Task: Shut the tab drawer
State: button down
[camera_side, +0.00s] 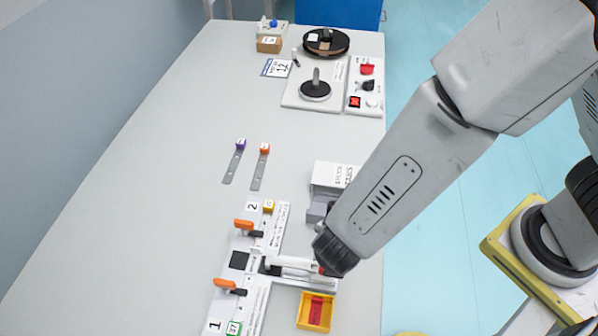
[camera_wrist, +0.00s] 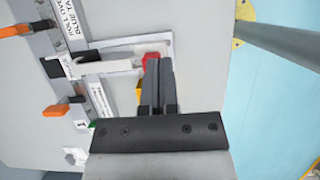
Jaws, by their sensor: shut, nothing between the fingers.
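A white box with a printed label (camera_side: 335,176), likely the tab drawer's housing, stands at the table's right side in the side view. A grey part (camera_side: 317,208) shows just in front of it and looks like the drawer, sticking out. My arm hides its right portion, and the label is too small to read. My gripper (camera_wrist: 158,64) is shut and empty in the wrist view. Its fingertips are close to the red end (camera_wrist: 151,57) of a white lever; I cannot tell whether they touch. In the side view my wrist hides the fingers.
The white lever (camera_side: 290,262) lies across the splicing station (camera_side: 258,300), which has orange-handled clamps. A yellow bin (camera_side: 315,312) with something red stands in front of it. Two grey strips (camera_side: 257,172) lie farther back. A reel station (camera_side: 314,92) stands at the back. The table's left side is clear.

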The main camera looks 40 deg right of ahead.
jog(key=x, duration=0.7)
jog(key=shift+d+f, duration=0.1)
jog(key=shift+f, duration=0.15)
jog(key=shift+w+d+r, duration=0.1)
jog(key=shift+w+d, duration=0.6)
jog(key=shift+w, duration=0.05)
jog(key=shift+w+d, duration=0.65)
jog(key=shift+w+d, duration=2.75)
